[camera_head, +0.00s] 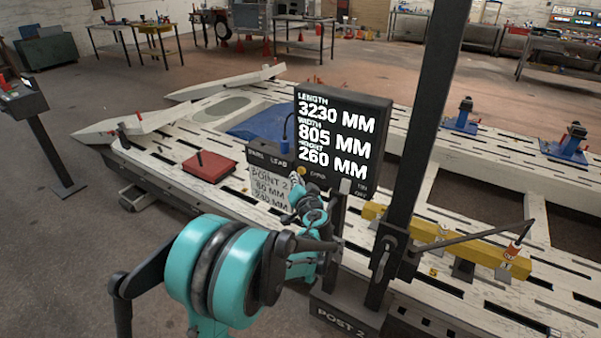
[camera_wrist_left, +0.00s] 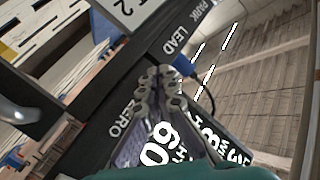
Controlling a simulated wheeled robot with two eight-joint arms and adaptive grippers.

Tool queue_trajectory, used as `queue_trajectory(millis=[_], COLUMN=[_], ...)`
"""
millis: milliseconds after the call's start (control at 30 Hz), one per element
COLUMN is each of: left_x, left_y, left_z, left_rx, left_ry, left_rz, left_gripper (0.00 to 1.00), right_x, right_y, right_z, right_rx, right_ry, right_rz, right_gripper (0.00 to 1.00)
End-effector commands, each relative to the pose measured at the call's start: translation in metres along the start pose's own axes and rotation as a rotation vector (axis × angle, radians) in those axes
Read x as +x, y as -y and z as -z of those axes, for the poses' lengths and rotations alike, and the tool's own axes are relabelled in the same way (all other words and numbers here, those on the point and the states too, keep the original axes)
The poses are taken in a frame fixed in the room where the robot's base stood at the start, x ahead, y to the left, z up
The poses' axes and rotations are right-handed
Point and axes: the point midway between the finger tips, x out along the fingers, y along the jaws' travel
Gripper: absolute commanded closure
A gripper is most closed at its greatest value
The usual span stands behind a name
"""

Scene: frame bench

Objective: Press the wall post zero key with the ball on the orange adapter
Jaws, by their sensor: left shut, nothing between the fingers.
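The wall post's dark control panel (camera_head: 262,158) carries labels for park, lead and zero beside the lit display (camera_head: 343,135). A small yellow-orange round key (camera_head: 301,170) shows beside the zero label. In the left wrist view the zero label (camera_wrist_left: 121,119) lies left of my fingers, and the key itself cannot be made out. My left gripper (camera_head: 296,182) is shut and empty, in front of the panel; its fingertips (camera_wrist_left: 160,75) point at the panel between the lead and zero labels. Contact cannot be told. An orange adapter (camera_head: 511,253) is on the yellow beam at right; its ball is unclear.
A blue plug (camera_head: 284,132) with a dark cable is at the lead label. A dark upright post (camera_head: 415,130) with a slanting arm stands right of the display. A red box (camera_head: 209,166) lies on the slotted bench (camera_head: 155,160). Open floor is at left.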

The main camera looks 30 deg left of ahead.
Motion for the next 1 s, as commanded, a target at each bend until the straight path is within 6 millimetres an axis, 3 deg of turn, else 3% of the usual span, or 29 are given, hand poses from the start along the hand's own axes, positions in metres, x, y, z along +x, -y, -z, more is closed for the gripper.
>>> queue_trajectory(millis=[1000], left_x=[0.0057], left_y=[-0.0042], left_z=[0.0045], left_rx=[0.0], left_ry=[0.0], left_rz=[0.0], left_gripper=[1.0], right_x=[0.0009], right_y=[0.0], right_z=[-0.0007], right_rx=[0.0], right_ry=[0.0], right_rz=[0.0], right_gripper=[0.6])
